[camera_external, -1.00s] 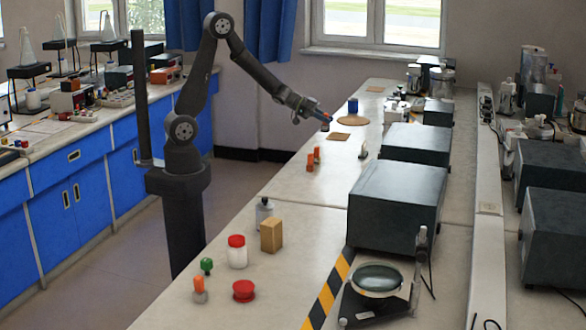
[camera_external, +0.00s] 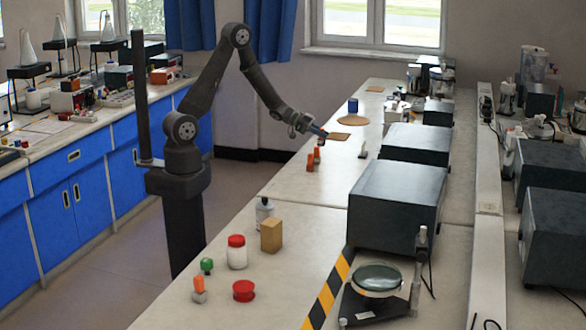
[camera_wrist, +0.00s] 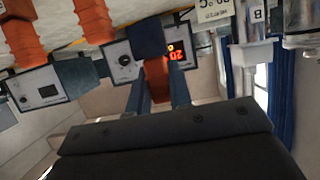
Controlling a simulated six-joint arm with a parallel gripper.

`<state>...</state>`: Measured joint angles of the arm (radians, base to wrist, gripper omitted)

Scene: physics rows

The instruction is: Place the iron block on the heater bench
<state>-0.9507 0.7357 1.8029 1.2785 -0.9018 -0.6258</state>
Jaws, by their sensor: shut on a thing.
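My gripper (camera_external: 322,133) is shut on the orange handle (camera_wrist: 157,80) of a small dark block (camera_wrist: 147,40), which looks like the iron block. In the wrist view, both blue fingers (camera_wrist: 160,92) flank the handle. In the external view, the held block is small and partly lost against the orange-handled pieces (camera_external: 310,162) standing just below and nearer. I cannot tell its exact height above the bench top. In the wrist view, a panel with a knob and red digits (camera_wrist: 176,52) shows behind the block. I cannot tell which device is the heater bench.
Large dark boxes (camera_external: 397,205) line the bench's right side. A round brown mat (camera_external: 325,120) and a square one (camera_external: 340,136) lie beyond the gripper. Nearer stand a tan block (camera_external: 271,236), a red-capped jar (camera_external: 237,252) and a round-topped stand (camera_external: 377,279).

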